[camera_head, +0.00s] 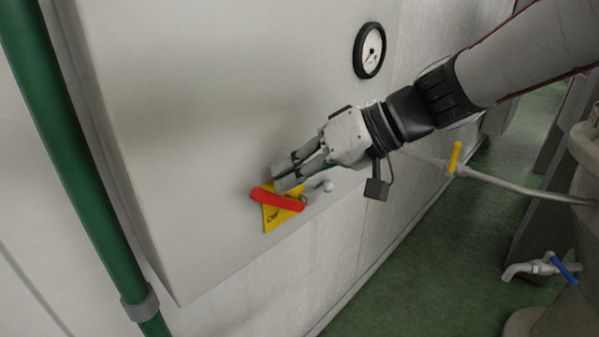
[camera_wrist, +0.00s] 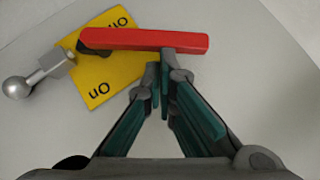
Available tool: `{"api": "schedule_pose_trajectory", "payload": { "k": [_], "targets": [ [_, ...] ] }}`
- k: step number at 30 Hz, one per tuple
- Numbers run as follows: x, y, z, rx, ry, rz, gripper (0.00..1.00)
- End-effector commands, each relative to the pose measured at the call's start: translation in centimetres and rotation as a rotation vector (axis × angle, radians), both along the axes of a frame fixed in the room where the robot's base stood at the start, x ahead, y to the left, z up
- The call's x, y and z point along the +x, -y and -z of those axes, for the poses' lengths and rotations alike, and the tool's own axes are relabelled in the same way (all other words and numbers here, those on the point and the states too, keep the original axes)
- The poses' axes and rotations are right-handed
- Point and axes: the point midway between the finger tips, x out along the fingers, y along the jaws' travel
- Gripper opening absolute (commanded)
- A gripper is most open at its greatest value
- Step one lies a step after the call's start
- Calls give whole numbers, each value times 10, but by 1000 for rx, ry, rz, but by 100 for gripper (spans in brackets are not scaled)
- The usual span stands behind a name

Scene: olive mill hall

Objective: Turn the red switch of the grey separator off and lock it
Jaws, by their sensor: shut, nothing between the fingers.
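The red switch (camera_head: 278,199) is a bar handle on the pale grey cabinet face, lying across a yellow plate (camera_head: 270,219). In the wrist view the red switch (camera_wrist: 145,39) runs nearly level over the upper part of the yellow plate (camera_wrist: 98,78), whose lettering is upside down and partly covered. A silver ball-ended pin (camera_head: 325,186) sits beside the plate; in the wrist view the silver pin (camera_wrist: 17,87) is at the left. My gripper (camera_head: 285,180) is shut and empty, its fingertips (camera_wrist: 163,72) right at the bar's free-end side. I cannot tell whether they touch it.
A round gauge (camera_head: 370,50) is on the panel above right. A green pipe (camera_head: 75,150) runs down the left. A pipe with a yellow valve handle (camera_head: 454,157) and a tap with a blue handle (camera_head: 563,268) are at right. The green floor (camera_head: 420,260) looks clear.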

Motion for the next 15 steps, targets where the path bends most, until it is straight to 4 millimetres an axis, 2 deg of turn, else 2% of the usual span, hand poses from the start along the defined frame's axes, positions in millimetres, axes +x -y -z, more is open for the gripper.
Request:
{"api": "schedule_pose_trajectory", "payload": {
  "k": [15],
  "targets": [
    [-22, -23, 21, -321, 326, -2, 0]
  ]
}}
